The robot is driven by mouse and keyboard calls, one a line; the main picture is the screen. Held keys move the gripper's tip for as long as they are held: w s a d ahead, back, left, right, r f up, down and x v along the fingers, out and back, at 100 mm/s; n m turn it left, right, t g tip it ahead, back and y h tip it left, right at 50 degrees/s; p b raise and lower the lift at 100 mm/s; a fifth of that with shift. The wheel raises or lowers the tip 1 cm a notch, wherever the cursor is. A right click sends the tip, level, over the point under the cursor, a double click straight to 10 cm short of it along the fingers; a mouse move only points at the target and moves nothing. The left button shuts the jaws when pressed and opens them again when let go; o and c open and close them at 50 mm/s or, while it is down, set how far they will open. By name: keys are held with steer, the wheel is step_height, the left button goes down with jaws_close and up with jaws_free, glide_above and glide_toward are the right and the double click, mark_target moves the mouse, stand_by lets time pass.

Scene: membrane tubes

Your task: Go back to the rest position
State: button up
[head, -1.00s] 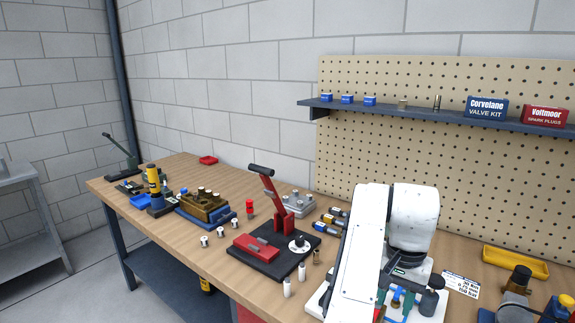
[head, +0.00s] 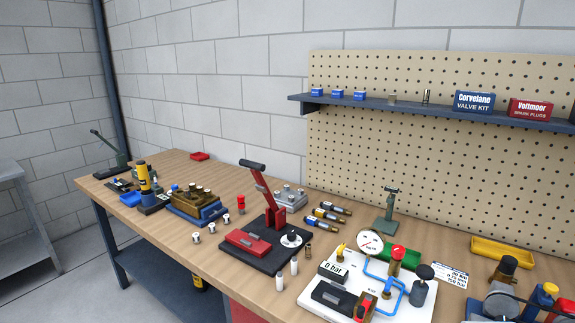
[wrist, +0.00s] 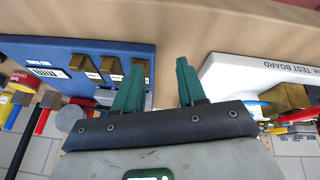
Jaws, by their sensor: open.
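My gripper (wrist: 160,85) shows in the wrist view with its two green fingers spread apart and nothing between them. Plain tan tabletop lies beyond the fingertips. A white test board (wrist: 275,70) is at the right of the fingers and a blue block with brass pieces (wrist: 60,55) is at the left. In the head view my arm and gripper are not visible. There the test board (head: 330,291) stands on the workbench (head: 170,255) with a gauge (head: 369,242), blue tubes and a display reading 0 bar.
A black plate with a red lever press (head: 265,215) stands mid-bench. A yellow tray (head: 509,257) is at the right. A shelf (head: 430,107) with boxes (head: 474,102) hangs on the pegboard. Bare wood runs along the bench's front left.

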steer(key=s+a+f+n+t+y, duration=0.1)
steer(key=s+a+f+n+y, duration=0.2)
steer(key=s, duration=0.5)
steer(key=s+a+f+n, duration=0.1)
steer(key=s+a+f, duration=0.1)
steer(key=s+a, duration=0.5)
steer(key=s+d+f+g, duration=0.2)
steer(key=s+f, duration=0.4)
steer(key=s, duration=0.5)
steer(key=shift+d+f+g, duration=0.15)
steer(key=shift+d+g, duration=0.2)
steer(key=shift+g, duration=0.55)
